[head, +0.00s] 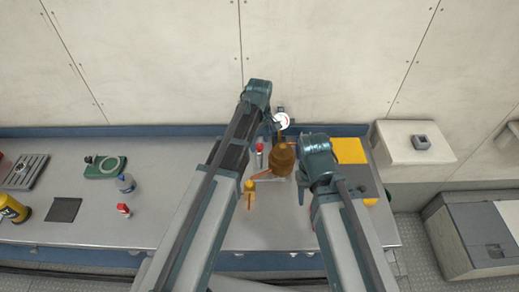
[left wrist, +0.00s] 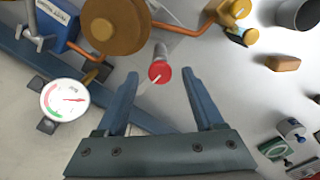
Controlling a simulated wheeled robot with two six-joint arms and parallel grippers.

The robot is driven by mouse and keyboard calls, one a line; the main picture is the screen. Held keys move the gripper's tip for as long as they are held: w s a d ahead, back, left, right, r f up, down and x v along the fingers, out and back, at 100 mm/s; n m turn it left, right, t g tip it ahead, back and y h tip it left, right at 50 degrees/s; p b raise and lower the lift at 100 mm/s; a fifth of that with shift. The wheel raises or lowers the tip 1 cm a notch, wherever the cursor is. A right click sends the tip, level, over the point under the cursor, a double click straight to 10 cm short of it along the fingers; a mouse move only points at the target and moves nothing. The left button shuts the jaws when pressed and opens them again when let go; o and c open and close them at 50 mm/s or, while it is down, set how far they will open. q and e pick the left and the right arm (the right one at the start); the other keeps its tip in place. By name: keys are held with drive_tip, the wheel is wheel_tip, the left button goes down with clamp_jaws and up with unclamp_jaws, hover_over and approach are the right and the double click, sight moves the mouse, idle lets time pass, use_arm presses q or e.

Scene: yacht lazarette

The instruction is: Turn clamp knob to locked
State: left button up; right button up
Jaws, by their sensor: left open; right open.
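The clamp knob looks to be the red round cap with a white pointer line (left wrist: 159,72), on a short grey post. In the head view the red cap (head: 260,147) stands upright at the back of the bench. My left gripper (left wrist: 160,78) is open. In the left wrist view the red cap shows between its fingertips, with a gap on both sides. I cannot tell how far beyond the tips it is. My right gripper (head: 301,183) is open and empty beside the brown round body, its fingers partly hidden by its own arm.
A brown round body (left wrist: 114,24) with orange handles stands close to the knob, near a white dial gauge (left wrist: 65,99). A yellow fitting (head: 249,187) is in front. Bench room is clear between.

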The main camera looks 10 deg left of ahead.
use_arm(q)
drive_tip(key=shift+f, duration=0.55)
use_arm(e)
drive_tip(key=shift+f, duration=0.5)
use_arm(q)
drive_tip(key=shift+c, duration=0.2)
clamp_jaws()
